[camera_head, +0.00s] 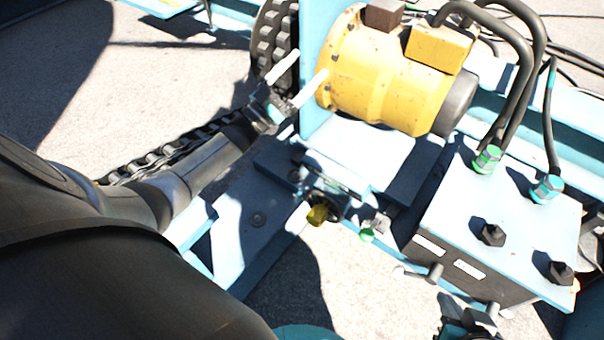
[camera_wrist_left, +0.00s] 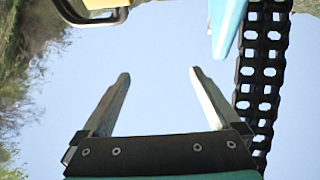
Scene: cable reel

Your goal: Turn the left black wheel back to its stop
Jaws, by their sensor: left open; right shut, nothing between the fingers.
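Two black wheels sit on the top plate of the light-blue box at right. The left black wheel (camera_head: 492,234) is a small knob-like one, nearer the middle of the plate. My left gripper (camera_head: 296,78) is open and far up and left of it, beside the chain sprocket and yellow motor. In the left wrist view, the left gripper's fingers (camera_wrist_left: 158,90) are spread with only sky between them. My right gripper (camera_head: 487,316) shows partly at the bottom edge, below the box, shut and apart from the wheel.
The right black wheel (camera_head: 560,272) is close by on the same box (camera_head: 525,208). Hoses (camera_head: 525,85) rise from green and teal fittings behind the wheels. The yellow motor (camera_head: 375,80) stands beside the left gripper. A black chain (camera_wrist_left: 262,75) runs at right in the wrist view.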

